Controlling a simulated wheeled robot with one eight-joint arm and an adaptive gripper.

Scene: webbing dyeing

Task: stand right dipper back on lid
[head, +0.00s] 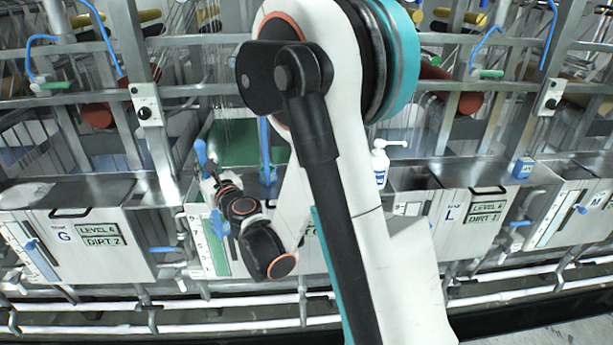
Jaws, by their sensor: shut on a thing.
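My gripper (207,176) is left of centre, at the end of my bent arm, above the front edge of the middle tank (198,225). It is shut on a slim blue dipper (200,150), whose upper end sticks up above the fingers. Blue also shows below the wrist, but I cannot tell whether it belongs to the held dipper. A second blue dipper (264,140) stands upright to the right, apart from my gripper, on the metal lid (246,181) behind the tank's front. My arm hides the lid's right part.
Tank G (105,240) is on the left, and tank L (468,212) on the right. A white pump bottle (380,165) stands right of my arm. Metal rails and posts (160,150) rise behind. White pipes (110,329) run low along the front.

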